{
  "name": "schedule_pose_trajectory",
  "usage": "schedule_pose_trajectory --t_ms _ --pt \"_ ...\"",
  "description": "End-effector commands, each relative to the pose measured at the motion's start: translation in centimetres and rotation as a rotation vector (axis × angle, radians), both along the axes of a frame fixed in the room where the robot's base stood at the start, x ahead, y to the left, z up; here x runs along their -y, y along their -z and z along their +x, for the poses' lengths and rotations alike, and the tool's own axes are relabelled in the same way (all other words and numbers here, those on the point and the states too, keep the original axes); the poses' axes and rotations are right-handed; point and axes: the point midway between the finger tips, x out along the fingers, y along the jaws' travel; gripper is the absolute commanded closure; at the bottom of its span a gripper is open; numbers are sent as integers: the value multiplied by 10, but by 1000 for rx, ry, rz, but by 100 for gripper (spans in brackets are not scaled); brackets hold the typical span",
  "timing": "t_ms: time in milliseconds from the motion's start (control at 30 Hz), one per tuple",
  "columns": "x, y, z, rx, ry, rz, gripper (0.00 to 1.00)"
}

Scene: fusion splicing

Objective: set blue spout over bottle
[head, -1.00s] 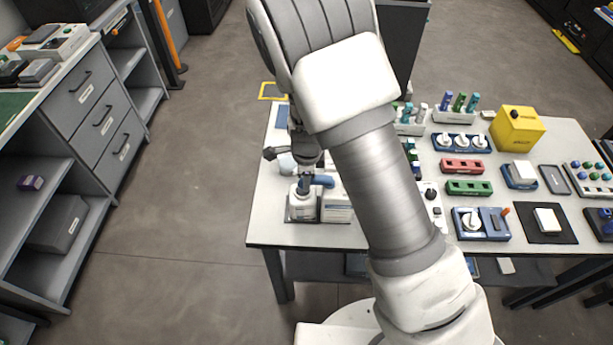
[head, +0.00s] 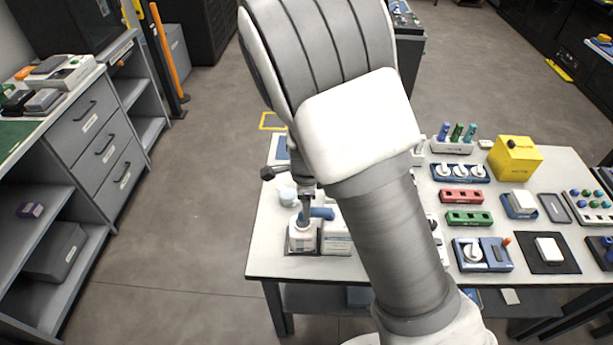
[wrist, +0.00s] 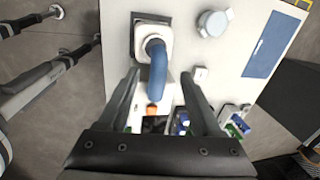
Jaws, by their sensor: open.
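The blue spout (head: 322,213) sits at the top of the white bottle (head: 302,239) near the table's left front corner. My gripper (head: 306,210) is just above the bottle, pointing down. In the wrist view, my gripper (wrist: 160,82) has its fingers spread wide on either side of the spout tube, apart from it. Whether the spout is fully seated cannot be told.
A round-capped white jar (head: 287,196) stands behind the bottle, and a white box (head: 336,240) stands right beside it. A blue pad (wrist: 270,45) lies farther along the table (head: 262,262). Several coloured blocks and a yellow box (head: 514,158) occupy the right side.

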Motion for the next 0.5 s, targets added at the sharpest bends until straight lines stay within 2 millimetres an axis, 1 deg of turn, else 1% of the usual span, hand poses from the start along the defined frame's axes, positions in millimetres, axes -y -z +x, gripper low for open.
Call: schedule_pose_trajectory --t_ms 33,200,300,400,500 --pt "-2 -16 -2 5 -4 3 35" --pt "-1 -57 -10 3 -3 3 35" --pt "0 -79 -15 2 -3 3 35" --pt "1 -96 -18 1 -1 2 35" --pt "1 -108 -20 0 0 2 35"
